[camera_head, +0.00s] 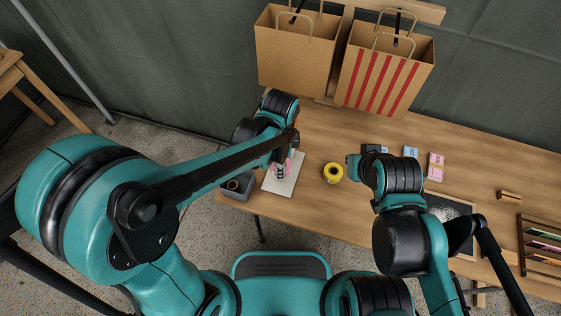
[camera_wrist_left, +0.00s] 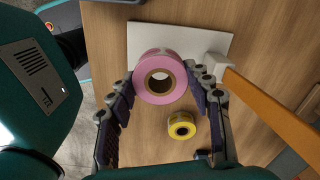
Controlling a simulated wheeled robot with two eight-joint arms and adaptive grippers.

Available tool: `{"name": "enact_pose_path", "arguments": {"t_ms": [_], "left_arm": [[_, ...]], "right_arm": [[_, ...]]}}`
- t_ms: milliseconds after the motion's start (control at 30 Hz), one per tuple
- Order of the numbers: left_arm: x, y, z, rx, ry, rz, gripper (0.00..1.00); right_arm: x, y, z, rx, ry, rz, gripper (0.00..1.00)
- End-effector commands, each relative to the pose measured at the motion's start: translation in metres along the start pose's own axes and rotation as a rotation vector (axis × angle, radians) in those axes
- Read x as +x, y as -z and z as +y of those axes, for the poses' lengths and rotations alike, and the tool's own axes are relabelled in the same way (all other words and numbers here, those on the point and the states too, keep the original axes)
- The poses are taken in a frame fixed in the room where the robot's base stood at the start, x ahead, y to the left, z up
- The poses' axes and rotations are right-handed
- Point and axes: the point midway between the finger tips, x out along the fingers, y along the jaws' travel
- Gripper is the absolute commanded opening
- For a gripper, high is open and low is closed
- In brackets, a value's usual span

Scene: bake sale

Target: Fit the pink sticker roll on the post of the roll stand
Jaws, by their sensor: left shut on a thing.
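The pink sticker roll (camera_wrist_left: 147,88) is a thick ring with a brown core, held between the two fingers of my left gripper (camera_wrist_left: 160,86). In the head view the roll (camera_head: 295,163) shows only partly, behind my left arm. A flat white plate (camera_wrist_left: 205,42), which looks like the roll stand's base, lies on the table under and beyond the roll; it also shows in the head view (camera_head: 278,186). White shows through the roll's hole. I cannot tell whether that is a post or the plate, or whether the roll is around the post. My right gripper's fingers are hidden.
A yellow roll (camera_head: 333,173) lies on the table right of the plate. A grey box (camera_head: 238,186) is at the left edge. Two paper bags (camera_head: 296,58) stand at the back. Small packets (camera_head: 436,166) and a wooden rack (camera_head: 540,243) are to the right.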

Motion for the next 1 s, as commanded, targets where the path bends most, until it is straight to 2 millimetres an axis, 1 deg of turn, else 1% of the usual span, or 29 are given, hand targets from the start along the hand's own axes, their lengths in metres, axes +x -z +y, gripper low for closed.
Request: {"name": "enact_pose_path", "arguments": {"t_ms": [333, 1000], "left_arm": [[0.002, 0.0, 0.0, 0.0, 0.0, 0.0, 0.21], [0.019, 0.0, 0.0, 0.0, 0.0, 0.0, 0.21]], "right_arm": [[0.002, -0.001, 0.0, 0.0, 0.0, 0.0, 0.0], [0.013, -0.009, 0.0, 0.0, 0.0, 0.0, 0.0]]}}
